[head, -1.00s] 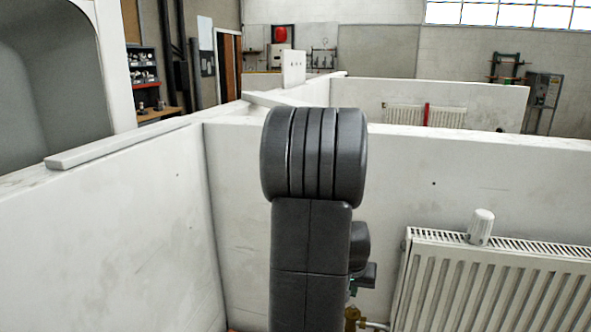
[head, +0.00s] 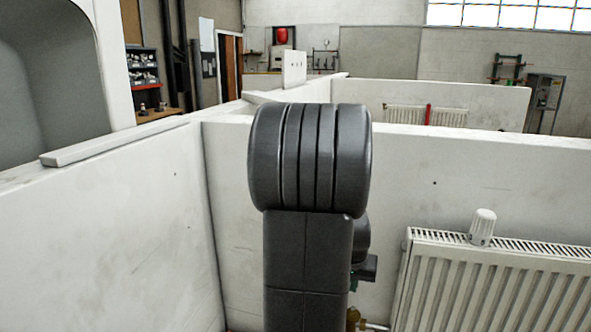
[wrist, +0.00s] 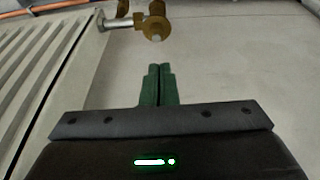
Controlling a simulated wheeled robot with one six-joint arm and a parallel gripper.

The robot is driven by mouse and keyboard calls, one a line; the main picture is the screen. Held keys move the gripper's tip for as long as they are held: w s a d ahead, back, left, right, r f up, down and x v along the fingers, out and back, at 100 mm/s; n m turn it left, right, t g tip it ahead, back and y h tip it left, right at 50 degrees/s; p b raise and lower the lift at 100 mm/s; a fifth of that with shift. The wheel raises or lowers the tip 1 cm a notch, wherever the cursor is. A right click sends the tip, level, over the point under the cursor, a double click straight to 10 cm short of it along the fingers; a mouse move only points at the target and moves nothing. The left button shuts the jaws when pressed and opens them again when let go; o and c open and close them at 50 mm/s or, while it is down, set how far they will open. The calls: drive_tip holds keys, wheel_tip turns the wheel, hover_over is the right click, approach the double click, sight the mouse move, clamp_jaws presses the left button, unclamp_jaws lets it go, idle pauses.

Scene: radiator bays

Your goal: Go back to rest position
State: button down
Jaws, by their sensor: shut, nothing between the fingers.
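My gripper (wrist: 160,84) shows in the wrist view with its two green fingers together and nothing between them. Beyond the fingertips, apart from them, a brass valve (wrist: 156,24) sits on a pipe stub at the side of the white radiator (wrist: 45,60). In the head view my dark arm stands upright in the middle and hides most of the gripper. The brass valve (head: 353,318) shows only in part there, low beside my arm. The radiator (head: 480,290) stands at the lower right, with a white thermostatic head (head: 482,227) on its top edge.
White partition walls close the bay at the left (head: 110,210) and behind (head: 460,190). A loose white strip (head: 115,142) lies on the left wall's top. Another radiator (head: 404,114) hangs in a farther bay. The wall beyond my fingers is bare to the right.

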drive_tip(key=x, duration=0.3)
drive_tip(key=shift+f, duration=0.1)
drive_tip(key=v, duration=0.9)
drive_tip(key=x, duration=0.9)
drive_tip(key=shift+s+a+f, duration=0.1)
drive_tip(key=shift+a+f, duration=0.05)
drive_tip(key=d+v, duration=0.1)
drive_tip(key=v, duration=0.8)
drive_tip(key=shift+w+d+f+n+h+p, duration=0.15)
drive_tip(key=shift+w+f+n+h, duration=0.75)
drive_tip(key=shift+n, duration=1.8)
drive_tip(key=shift+w+a+f+n+h+p, duration=0.1)
drive_tip(key=shift+w+f+n+h+p, duration=0.2)
drive_tip(key=shift+f+n+h, duration=1.75)
drive_tip(key=shift+w+d+f+n+h+p, duration=0.15)
drive_tip(key=shift+w+f+n+h, duration=0.35)
drive_tip(key=shift+n, duration=2.85)
